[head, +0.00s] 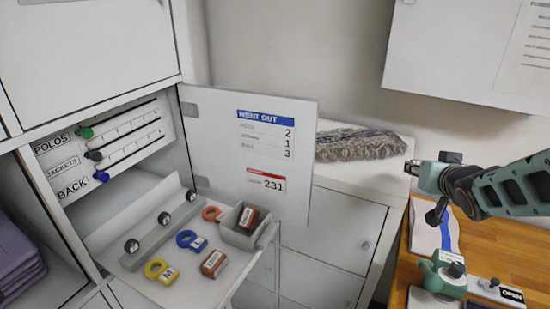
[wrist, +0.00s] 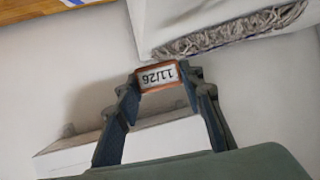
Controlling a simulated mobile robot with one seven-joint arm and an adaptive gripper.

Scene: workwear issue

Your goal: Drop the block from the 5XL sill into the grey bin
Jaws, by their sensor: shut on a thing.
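In the wrist view my gripper (wrist: 163,88) is shut on an orange-brown block (wrist: 141,89) with a white label, which seems to read 11/26 upside down. In the head view my gripper (head: 414,169) is in the air at the right, with only a small reddish edge of the block visible at its tips. The small grey bin (head: 237,241) stands on the pulled-out shelf, well to the left of and below my gripper. A brown labelled block (head: 248,217) lies inside it. No sill marked 5XL is readable.
An open door (head: 220,140) with tally notes stands behind the bin, between it and my gripper. Beside the bin lie a brown block (head: 214,263) and coloured ring tags (head: 190,240). A grey mop head (head: 355,144) lies on the white cabinet. A wooden desk (head: 480,240) is below my arm.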

